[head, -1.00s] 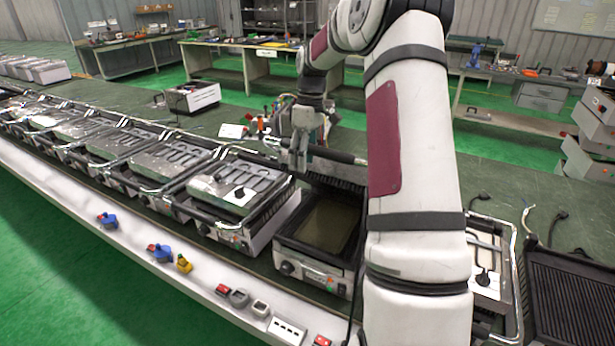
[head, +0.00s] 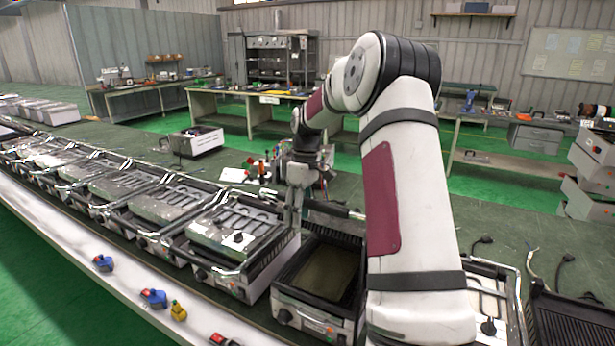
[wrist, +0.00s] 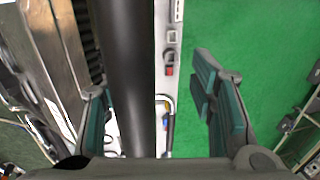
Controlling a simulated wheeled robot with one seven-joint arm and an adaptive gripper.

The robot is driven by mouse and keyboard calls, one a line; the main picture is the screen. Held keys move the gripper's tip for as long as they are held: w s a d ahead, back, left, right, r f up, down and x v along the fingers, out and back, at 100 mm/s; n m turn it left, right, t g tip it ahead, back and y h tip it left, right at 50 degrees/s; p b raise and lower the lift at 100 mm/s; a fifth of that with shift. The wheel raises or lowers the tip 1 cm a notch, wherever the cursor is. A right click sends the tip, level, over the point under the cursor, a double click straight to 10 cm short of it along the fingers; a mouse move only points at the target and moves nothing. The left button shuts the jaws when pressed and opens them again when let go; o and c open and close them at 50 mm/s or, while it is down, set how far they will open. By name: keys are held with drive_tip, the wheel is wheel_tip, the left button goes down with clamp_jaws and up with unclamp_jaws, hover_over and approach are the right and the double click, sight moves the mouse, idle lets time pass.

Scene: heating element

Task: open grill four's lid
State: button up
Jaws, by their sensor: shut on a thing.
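A grill (head: 300,308) with a steel front and a dark inner plate (head: 325,272) stands open right of the row of closed grills. Its black ribbed lid (head: 338,231) is raised and tilted back behind the plate; my arm hides its right part. A black bar handle (head: 335,206) lies along the lid's top edge. My gripper (head: 294,218) is at the handle's left part. In the wrist view the dark bar (wrist: 130,75) runs between the two fingers of my gripper (wrist: 160,110), which is shut on it. Which grill counts as four cannot be told.
Closed grills stand left, the nearest (head: 235,232) close beside the open one. Another ribbed grill (head: 570,325) is at the right edge.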

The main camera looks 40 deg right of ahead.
drive_tip(key=w+d+r+b, duration=0.1)
drive_tip(key=d+r, duration=0.2)
drive_tip(key=r, duration=0.3)
drive_tip(key=w+d+r+b, duration=0.1)
drive_tip(key=d+r+b, duration=0.1)
drive_tip(key=r, duration=0.5)
drive_tip(key=shift+w+d, duration=0.15)
drive_tip(key=shift+d, duration=0.5)
idle(0.5)
drive_tip(key=shift+r, duration=0.1)
idle(0.4)
